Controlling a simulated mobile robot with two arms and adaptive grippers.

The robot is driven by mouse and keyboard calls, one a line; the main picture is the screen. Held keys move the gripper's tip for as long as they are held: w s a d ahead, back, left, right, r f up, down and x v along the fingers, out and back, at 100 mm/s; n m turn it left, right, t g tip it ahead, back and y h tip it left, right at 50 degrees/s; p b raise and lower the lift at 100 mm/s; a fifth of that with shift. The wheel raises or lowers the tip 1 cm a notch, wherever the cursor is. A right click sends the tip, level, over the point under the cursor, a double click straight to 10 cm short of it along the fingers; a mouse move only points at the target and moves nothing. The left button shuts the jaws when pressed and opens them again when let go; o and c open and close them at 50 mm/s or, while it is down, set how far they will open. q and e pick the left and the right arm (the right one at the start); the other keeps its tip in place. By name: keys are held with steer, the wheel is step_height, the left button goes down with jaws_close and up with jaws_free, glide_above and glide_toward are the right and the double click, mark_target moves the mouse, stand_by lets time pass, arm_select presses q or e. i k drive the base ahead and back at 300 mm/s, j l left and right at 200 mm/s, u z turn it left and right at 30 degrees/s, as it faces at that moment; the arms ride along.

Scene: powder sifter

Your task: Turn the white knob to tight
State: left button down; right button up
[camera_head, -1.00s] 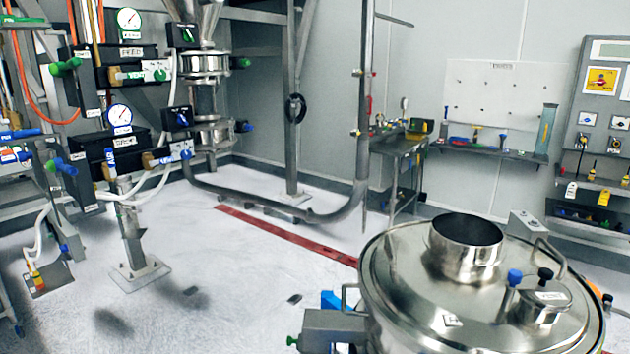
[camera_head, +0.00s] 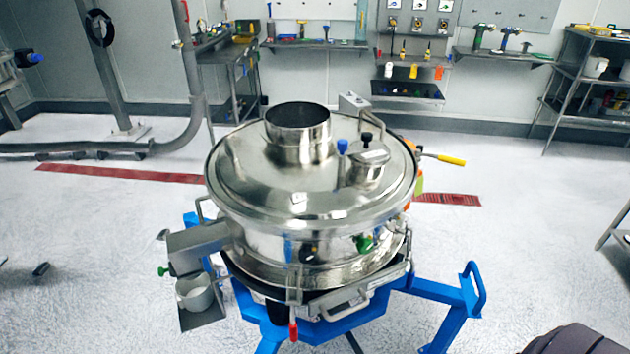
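I see no knob that is clearly white. A round steel sifter (camera_head: 245,175) stands in the middle of the head view on a blue frame (camera_head: 440,291). On its lid are a blue knob (camera_head: 342,147) and a black knob (camera_head: 367,138). On its side are a green knob (camera_head: 364,243) and a dark knob (camera_head: 309,253). A small green knob (camera_head: 163,271) sits at the left outlet, near a pale cup (camera_head: 194,293). Neither of my grippers is in view.
A red floor strip (camera_head: 120,174) runs behind the sifter. A yellow-handled part (camera_head: 450,160) sticks out at its right. Tool shelves line the back wall, and a steel rack (camera_head: 570,105) stands at right. Open floor lies on both sides.

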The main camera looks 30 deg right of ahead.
mark_target(402, 220)
steer(key=z, duration=0.95)
steer(key=i+l+u, duration=0.1)
steer(key=l, duration=0.15)
steer(key=i+l+u, duration=0.1)
steer(key=l, duration=0.15)
